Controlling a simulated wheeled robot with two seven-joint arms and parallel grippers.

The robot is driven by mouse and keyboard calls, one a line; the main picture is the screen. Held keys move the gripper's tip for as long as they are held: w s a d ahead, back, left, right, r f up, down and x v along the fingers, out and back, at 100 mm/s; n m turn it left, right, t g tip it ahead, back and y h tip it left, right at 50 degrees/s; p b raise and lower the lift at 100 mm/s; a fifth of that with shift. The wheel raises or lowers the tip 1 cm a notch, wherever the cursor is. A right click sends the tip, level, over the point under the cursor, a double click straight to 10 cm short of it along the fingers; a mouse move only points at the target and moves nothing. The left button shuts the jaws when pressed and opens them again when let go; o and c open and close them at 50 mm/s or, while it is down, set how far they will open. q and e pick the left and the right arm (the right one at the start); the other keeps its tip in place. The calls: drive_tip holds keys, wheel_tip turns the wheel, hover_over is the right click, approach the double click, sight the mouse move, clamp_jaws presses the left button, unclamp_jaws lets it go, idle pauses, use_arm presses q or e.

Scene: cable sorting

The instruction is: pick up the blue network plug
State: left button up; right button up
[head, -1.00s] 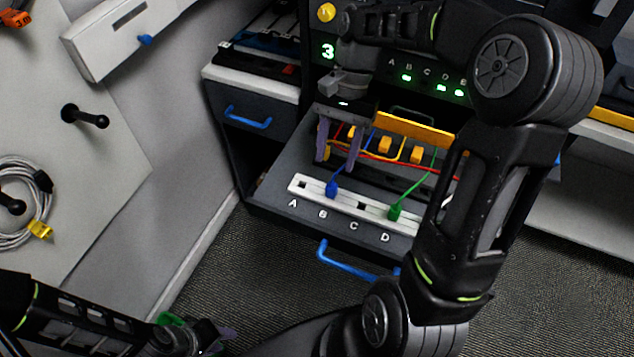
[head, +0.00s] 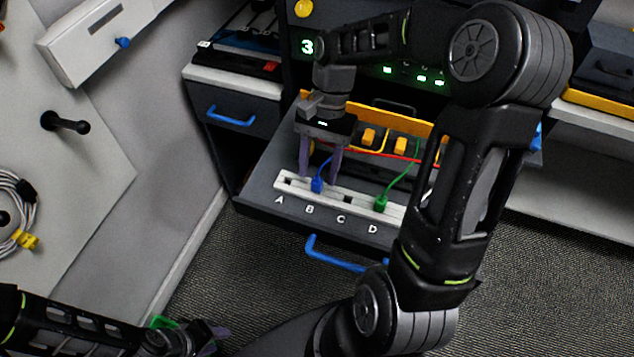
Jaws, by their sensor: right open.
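The blue network plug (head: 317,185) stands in port B of the white strip (head: 355,204) on the open drawer, its blue cable running up behind it. A green plug (head: 381,203) stands in port D; ports A and C are empty. My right gripper (head: 319,177) is open and points down, one purple finger on each side of the blue plug's cable in the picture, just above and behind the plug. I cannot tell whether it touches the plug. My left gripper (head: 212,340) is at the bottom edge, partly cut off; its jaw state is unclear.
Orange and red cables with orange plugs (head: 369,136) lie behind the strip. The drawer has a blue handle (head: 345,257) in front. My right arm hides the strip's right end. A wall panel with a coiled cable (head: 17,210) is at left; the carpet (head: 250,260) is clear.

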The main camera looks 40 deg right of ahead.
sight(317, 179)
drive_tip(key=shift+x, duration=1.55)
clamp_jaws()
